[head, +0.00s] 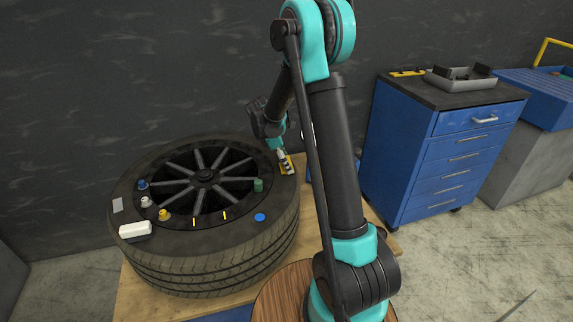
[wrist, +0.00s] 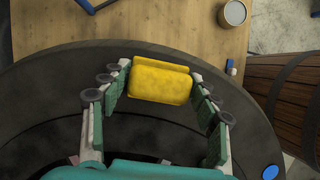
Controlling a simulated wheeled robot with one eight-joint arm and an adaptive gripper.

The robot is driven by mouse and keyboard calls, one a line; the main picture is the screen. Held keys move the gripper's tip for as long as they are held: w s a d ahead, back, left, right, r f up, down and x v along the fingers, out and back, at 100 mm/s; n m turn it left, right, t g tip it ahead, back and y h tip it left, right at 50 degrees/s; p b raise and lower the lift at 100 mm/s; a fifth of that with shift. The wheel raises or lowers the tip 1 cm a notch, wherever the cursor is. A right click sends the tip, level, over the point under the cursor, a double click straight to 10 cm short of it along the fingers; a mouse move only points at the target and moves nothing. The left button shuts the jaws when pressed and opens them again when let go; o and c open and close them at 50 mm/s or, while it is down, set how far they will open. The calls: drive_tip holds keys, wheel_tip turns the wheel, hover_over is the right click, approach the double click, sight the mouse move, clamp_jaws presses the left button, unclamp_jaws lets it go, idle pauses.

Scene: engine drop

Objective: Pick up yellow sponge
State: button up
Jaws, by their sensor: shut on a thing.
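The yellow sponge (wrist: 161,82) is a rounded yellow block in the wrist view, between the two fingers of my gripper (wrist: 162,92). My gripper is shut on it, with a green-padded finger at each end of the sponge. In the head view my gripper (head: 284,161) is at the right rim of the large tire, and a bit of the yellow sponge (head: 289,168) shows by the fingers. The sponge is over the tire's dark sidewall; I cannot tell whether it touches the tire.
The tire (head: 205,268) lies flat on a wooden board (head: 135,296). On it are a white block (head: 135,229), a green cylinder (head: 258,184), a blue disc (head: 260,217) and several small pieces. A blue drawer cabinet (head: 440,160) stands right. A barrel (wrist: 285,95) is right in the wrist view.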

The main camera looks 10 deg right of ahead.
wheel_tip(320, 180, up, 20)
idle(0.5)
drive_tip(key=o, duration=0.3)
drive_tip(key=shift+c, duration=1.4)
